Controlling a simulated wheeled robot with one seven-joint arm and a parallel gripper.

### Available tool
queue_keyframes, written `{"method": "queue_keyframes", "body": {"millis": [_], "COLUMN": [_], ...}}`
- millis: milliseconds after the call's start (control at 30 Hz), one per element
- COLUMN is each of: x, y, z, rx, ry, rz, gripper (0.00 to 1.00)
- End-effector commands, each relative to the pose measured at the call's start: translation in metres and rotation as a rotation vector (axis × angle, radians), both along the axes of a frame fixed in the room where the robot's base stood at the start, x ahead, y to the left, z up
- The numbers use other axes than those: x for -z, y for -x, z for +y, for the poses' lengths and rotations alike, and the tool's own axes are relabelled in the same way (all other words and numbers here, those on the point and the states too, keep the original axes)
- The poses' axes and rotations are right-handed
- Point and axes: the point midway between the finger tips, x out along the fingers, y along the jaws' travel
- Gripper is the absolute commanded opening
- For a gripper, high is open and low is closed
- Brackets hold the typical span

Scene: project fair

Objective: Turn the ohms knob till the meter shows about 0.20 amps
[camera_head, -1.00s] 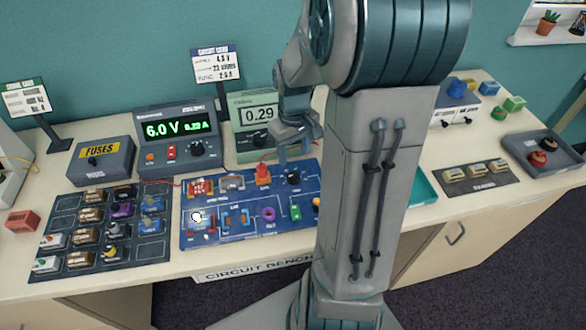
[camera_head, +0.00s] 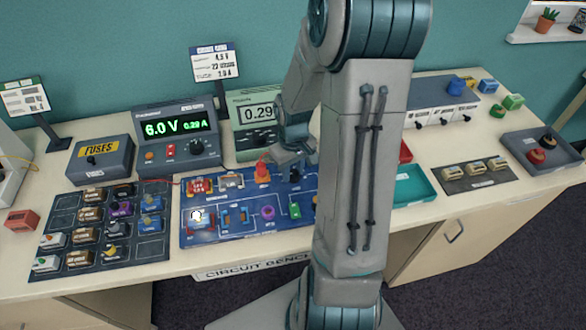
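The meter (camera_head: 258,112) stands at the back of the bench and reads 0.29. The blue circuit board (camera_head: 222,240) lies in front of it. The dark round knob (camera_head: 294,175) near the board's back right, probably the ohms knob, shows only partly beneath my gripper. My gripper (camera_head: 291,163) points down right at this knob. Its fingertips are small and partly hidden, so I cannot tell whether they touch or grip the knob.
The power supply (camera_head: 178,138) shows 6.0 V and about 0.29 A. An orange-red part (camera_head: 262,172) stands on the board just left of my gripper. A tray of parts (camera_head: 70,262) lies left, and a teal tray (camera_head: 414,190) right. My arm hides the board's right end.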

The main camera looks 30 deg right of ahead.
Motion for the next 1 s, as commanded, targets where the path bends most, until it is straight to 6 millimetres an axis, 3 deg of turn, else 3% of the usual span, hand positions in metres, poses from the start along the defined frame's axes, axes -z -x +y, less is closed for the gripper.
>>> {"method": "queue_keyframes", "body": {"millis": [467,1000], "x": [0.001,0.0019], "y": [-0.0002,-0.0009], "z": [0.0009,0.001], "rx": [0.071,0.523], "ry": [0.001,0.0], "rz": [0.0,-0.002], "gripper": [0.07,0.07]}}
